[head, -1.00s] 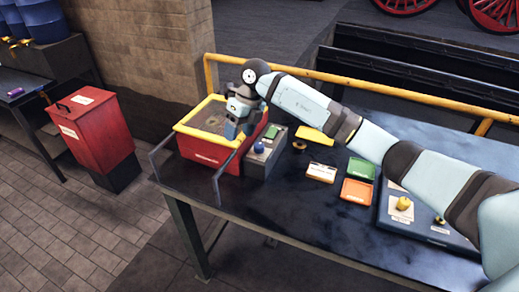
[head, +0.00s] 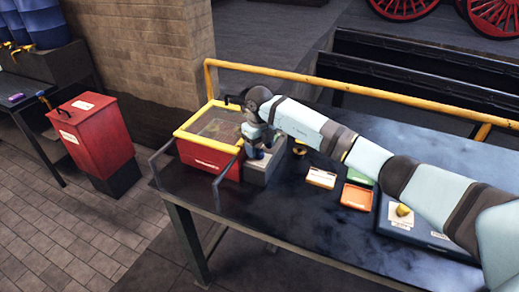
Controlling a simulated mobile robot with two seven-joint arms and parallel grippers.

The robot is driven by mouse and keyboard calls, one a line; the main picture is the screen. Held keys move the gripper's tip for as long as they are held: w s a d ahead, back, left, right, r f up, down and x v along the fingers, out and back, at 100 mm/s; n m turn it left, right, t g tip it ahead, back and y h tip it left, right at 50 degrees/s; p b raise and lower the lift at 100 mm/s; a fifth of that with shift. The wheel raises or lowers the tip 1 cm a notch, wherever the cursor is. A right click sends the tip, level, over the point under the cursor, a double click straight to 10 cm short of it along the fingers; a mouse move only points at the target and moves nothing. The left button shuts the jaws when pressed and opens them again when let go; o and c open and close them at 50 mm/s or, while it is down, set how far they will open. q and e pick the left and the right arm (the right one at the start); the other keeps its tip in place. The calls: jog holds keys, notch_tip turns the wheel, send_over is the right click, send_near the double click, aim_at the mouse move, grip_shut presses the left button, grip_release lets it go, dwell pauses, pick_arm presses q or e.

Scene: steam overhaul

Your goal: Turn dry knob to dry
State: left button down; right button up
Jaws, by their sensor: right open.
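A grey control box (head: 262,172) stands on the dark bench, against the right side of a red tank with a yellow rim (head: 208,158). My right gripper (head: 257,153) is open, pointing down over the top of the grey box. The gripper and wrist cover most of the box top, so the knob and its markings are hidden. I cannot tell whether the fingers touch the knob. My left gripper is out of view.
A yellow rail (head: 350,90) runs behind. A red bin (head: 92,135) stands at left.

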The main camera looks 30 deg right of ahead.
jog(key=shift+f, duration=0.8)
jog(key=c, duration=0.9)
